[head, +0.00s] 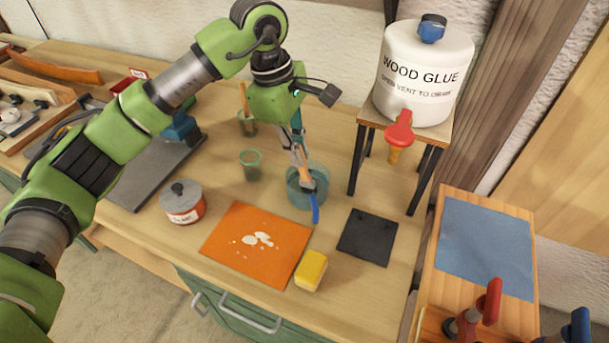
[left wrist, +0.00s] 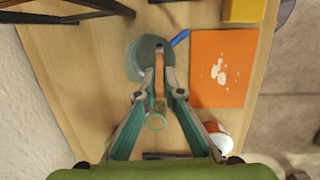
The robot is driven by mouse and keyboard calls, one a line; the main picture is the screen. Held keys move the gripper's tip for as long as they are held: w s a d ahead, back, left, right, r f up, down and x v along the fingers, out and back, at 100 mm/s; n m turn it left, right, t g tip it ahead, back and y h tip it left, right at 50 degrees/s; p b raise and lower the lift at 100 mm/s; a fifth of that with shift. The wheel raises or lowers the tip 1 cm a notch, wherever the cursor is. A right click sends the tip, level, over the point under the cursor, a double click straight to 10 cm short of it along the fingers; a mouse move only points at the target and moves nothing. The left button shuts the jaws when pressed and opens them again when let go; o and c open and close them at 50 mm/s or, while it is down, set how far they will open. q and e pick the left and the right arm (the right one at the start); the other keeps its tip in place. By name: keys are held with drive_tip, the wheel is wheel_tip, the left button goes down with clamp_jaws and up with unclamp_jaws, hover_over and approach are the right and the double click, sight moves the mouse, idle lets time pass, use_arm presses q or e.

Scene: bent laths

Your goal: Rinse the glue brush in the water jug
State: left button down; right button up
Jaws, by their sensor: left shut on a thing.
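My left gripper (head: 298,152) points down over the water jug (head: 296,198), a see-through teal vessel on the bench. It is shut on the glue brush (head: 306,174), which has a wooden handle. The brush's lower end is at the jug's mouth; how deep it reaches is unclear. In the left wrist view the fingers (left wrist: 161,94) close on the brush handle (left wrist: 159,66), and the jug (left wrist: 134,62) lies beyond. A blue strip (head: 315,208) shows at the jug's near side; I cannot tell if it is its handle. My right gripper is out of view.
A small green glass (head: 250,165) and a lidded tin (head: 182,203) stand left of the jug. An orange mat (head: 240,263) with white blobs, a yellow sponge (head: 311,270) and a dark square (head: 367,237) lie in front. A glue tank (head: 425,85) on a stand is at right.

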use_arm(q)
drive_tip(key=shift+r+p, duration=1.85)
drive_tip(key=shift+r, duration=2.15)
